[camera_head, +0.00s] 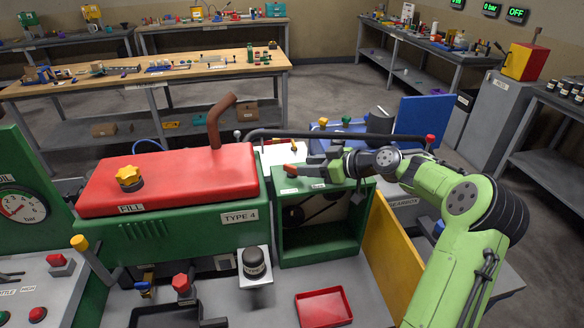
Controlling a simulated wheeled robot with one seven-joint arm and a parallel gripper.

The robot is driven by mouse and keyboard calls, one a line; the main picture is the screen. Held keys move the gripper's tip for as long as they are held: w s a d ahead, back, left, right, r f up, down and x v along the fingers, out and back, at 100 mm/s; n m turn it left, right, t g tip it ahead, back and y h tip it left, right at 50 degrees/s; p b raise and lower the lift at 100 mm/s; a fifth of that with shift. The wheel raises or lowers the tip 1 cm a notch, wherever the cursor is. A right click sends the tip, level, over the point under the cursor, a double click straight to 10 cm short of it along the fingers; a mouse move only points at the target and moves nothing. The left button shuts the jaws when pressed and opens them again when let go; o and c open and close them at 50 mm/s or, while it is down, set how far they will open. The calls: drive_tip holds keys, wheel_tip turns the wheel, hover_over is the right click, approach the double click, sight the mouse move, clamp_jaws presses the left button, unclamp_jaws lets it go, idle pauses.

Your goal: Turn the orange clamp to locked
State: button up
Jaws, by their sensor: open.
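A small orange part, which looks like the orange clamp (290,170), sits at the top edge of the open-fronted green box (320,256) in the head view. My gripper (304,166) reaches in from the right over the box top, with its dark fingers pointing left. It is open, and its fingertips are right beside the orange part. I cannot tell whether they touch it or are around it. The fingers hide part of the clamp, and its locked or unlocked position cannot be read. Small labels on the box's upper front are too small to read.
A red-topped green machine marked TYPE 4 (172,182) stands left of the box. A black hose (330,136) runs behind my gripper. A yellow panel (392,250) stands open at the box's right. A red tray (324,307) and a dark jar (254,263) are in front.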

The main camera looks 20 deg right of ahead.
sight(292, 166)
drive_tip(key=x, duration=0.6)
drive_tip(key=shift+w+a+f, duration=0.15)
drive_tip(key=shift+w, duration=0.05)
clamp_jaws()
